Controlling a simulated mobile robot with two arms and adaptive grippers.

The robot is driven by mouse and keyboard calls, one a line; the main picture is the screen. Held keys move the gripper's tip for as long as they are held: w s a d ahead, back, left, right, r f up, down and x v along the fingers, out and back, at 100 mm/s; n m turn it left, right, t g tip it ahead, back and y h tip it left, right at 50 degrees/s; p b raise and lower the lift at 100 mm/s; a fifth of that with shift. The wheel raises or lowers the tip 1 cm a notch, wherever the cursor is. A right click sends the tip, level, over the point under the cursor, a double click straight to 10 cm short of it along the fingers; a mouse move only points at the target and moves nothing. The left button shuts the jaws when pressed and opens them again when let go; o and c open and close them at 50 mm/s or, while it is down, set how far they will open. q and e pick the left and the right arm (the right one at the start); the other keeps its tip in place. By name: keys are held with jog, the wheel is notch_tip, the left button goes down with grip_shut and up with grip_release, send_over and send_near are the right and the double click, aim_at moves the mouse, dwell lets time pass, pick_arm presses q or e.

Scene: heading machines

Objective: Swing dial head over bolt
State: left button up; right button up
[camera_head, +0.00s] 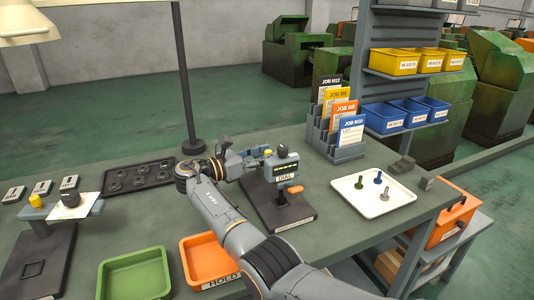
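The dial gauge stands on a dark base (272,212) at the middle of the bench. No bolt can be made out under the dial head. My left gripper is not in view.
Green (134,258) and orange HOLD (186,262) trays lie in front. A second fixture (35,262) and a dark holed tray (112,191) are at left. A lamp post (187,75), job-card rack (350,153) and bin shelf (362,50) stand behind.

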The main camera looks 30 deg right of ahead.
jog(key=shift+d, duration=0.25)
jog(key=a, duration=0.7)
jog(key=shift+s+a, duration=0.15)
jog(key=shift+a, duration=0.2)
